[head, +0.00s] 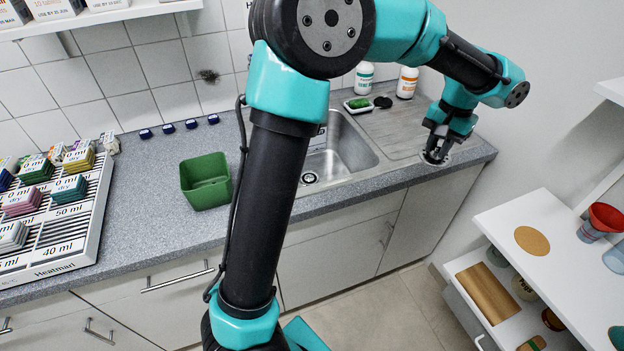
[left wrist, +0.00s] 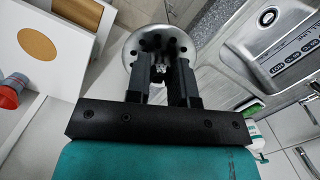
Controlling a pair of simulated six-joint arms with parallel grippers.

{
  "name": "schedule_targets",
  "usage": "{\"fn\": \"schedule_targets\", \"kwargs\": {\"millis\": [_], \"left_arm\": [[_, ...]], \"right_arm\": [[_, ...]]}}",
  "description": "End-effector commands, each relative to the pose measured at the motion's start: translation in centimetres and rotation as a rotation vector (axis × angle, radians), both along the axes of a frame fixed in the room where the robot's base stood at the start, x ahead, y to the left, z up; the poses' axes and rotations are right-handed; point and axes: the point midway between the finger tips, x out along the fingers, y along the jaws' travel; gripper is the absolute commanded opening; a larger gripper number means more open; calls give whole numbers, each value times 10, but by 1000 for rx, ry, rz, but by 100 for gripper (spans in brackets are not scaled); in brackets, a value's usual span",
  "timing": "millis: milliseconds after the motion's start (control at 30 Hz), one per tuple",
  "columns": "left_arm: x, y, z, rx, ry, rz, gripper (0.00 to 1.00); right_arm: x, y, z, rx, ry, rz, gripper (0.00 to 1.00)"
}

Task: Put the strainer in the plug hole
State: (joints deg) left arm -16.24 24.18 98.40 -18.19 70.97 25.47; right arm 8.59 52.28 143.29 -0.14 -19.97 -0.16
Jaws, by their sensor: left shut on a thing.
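The strainer (head: 436,160) is a small round silver disc with dark holes. My left gripper (head: 437,149) is shut on it and holds it above the right end of the worktop, right of the drainer. In the left wrist view the strainer (left wrist: 160,31) sits at the fingertips of my left gripper (left wrist: 161,68). The plug hole (head: 309,177) is a round dark-centred fitting in the floor of the steel sink (head: 352,150), well left of the strainer. It also shows at the upper right of the left wrist view (left wrist: 268,16). My right gripper is out of view.
A green tub (head: 206,181) stands left of the sink. A green sponge dish (head: 358,105), a black disc (head: 382,102) and two bottles stand behind the drainer (head: 400,127). A white shelf unit (head: 560,240) is at the right. My left arm hides part of the sink.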

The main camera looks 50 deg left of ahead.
Motion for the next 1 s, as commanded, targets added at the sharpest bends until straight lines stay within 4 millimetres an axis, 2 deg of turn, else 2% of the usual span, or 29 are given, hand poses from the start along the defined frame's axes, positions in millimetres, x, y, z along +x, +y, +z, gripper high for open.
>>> {"fn": "schedule_targets", "kwargs": {"millis": [167,267,367,533,700,867,1000], "left_arm": [[5,10,-7,-3,1,27,0],[14,27,-19,-6,4,69,0],[24,54,-36,-11,6,135,0],[42,115,-76,-19,8,279,0],[50,182,-119,-23,7,427,0],[47,247,-161,-22,6,564,0],[36,306,-198,-16,3,684,0]], "right_arm": [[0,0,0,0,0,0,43],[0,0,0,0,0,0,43],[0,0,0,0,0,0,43],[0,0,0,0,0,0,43],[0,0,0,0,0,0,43],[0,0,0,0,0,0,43],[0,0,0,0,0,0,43]]}}
